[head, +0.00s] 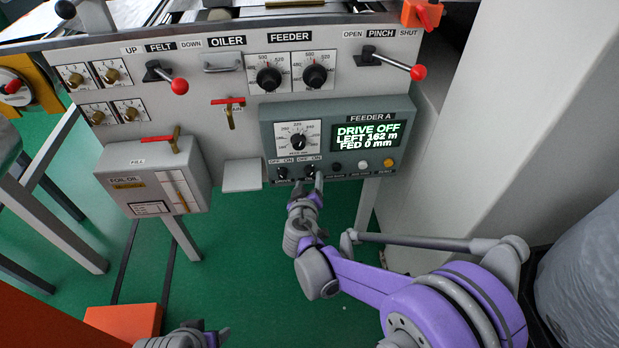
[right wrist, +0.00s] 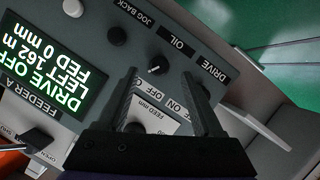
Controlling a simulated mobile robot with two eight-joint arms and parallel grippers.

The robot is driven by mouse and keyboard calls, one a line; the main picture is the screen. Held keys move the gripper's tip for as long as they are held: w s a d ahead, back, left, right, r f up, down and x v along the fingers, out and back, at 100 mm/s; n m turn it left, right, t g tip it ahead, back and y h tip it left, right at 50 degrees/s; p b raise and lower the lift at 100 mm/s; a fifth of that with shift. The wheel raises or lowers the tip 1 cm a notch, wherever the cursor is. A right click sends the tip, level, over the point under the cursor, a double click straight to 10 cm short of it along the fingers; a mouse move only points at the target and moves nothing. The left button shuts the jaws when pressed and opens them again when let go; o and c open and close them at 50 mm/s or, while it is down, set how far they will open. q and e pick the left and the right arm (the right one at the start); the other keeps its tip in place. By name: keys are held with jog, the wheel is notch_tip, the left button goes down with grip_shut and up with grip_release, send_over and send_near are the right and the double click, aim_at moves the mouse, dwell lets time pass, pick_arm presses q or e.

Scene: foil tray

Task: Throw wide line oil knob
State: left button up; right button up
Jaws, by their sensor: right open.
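The oil knob (head: 309,170) is a small dark knob low on the grey FEEDER A panel (head: 268,140), right of the drive knob (head: 282,174). In the right wrist view the oil knob (right wrist: 156,67) shows a white mark on its face, beside the OIL label. My right gripper (head: 308,184) is open, its fingers (right wrist: 160,78) pointing at the panel, one to each side of the oil knob in the picture. I cannot tell whether they touch it.
The display (head: 368,136) reads DRIVE OFF, LEFT 162 m, FED 0 mm. Several small buttons (head: 363,165) sit right of the knobs. A FOIL OIL box (head: 150,183) with a red-handled valve hangs at left. A red-knobbed pinch lever (head: 400,68) is above. Green floor lies below.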

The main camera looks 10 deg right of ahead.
aim_at(310, 175)
jog(key=shift+b+x, duration=0.3)
jog(key=shift+x, duration=1.6)
grip_shut()
